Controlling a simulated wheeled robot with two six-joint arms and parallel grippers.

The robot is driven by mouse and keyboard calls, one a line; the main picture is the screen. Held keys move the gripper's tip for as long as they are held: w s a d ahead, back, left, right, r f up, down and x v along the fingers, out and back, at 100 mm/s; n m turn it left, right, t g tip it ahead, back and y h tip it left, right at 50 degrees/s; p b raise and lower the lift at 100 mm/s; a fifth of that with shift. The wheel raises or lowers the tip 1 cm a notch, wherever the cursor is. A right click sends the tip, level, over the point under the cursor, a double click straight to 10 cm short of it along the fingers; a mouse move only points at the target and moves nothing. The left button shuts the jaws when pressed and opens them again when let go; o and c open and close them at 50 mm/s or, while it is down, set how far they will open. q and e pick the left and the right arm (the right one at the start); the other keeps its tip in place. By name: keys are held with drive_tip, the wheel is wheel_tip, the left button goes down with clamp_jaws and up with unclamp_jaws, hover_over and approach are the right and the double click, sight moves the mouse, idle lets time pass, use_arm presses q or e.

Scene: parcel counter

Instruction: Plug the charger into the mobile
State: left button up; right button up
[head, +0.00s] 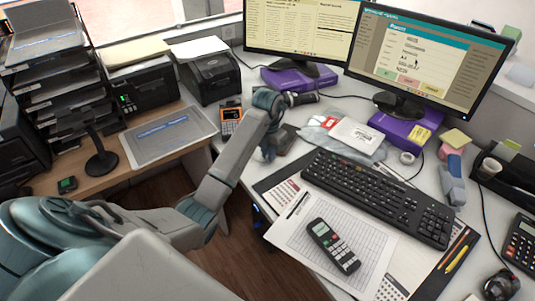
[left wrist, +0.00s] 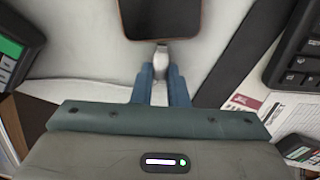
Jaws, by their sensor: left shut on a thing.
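The mobile (left wrist: 160,18) shows in the left wrist view as a dark slab with a brown-orange rim, lying on the white counter at the top of the picture. Its far end is cut off. My left gripper (left wrist: 161,75) is shut on the pale charger plug (left wrist: 162,55), between its two blue fingers. The plug's front end meets the middle of the mobile's near edge; I cannot tell how far it is inserted. My right gripper is out of view.
A keyboard (head: 380,197) lies right of the gripper. An orange card terminal (head: 231,117) stands to its left. A clear bag with a white label (head: 355,135) lies beyond. A handset (head: 333,246) rests on paper in front. Two monitors stand at the back.

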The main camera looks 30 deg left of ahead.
use_arm(q)
drive_tip(key=shift+w, duration=0.2)
drive_tip(key=o, duration=0.8)
drive_tip(key=shift+o, duration=0.2)
wheel_tip(320, 180, up, 11)
drive_tip(key=p, duration=1)
drive_tip(key=shift+f, duration=0.15)
idle(0.5)
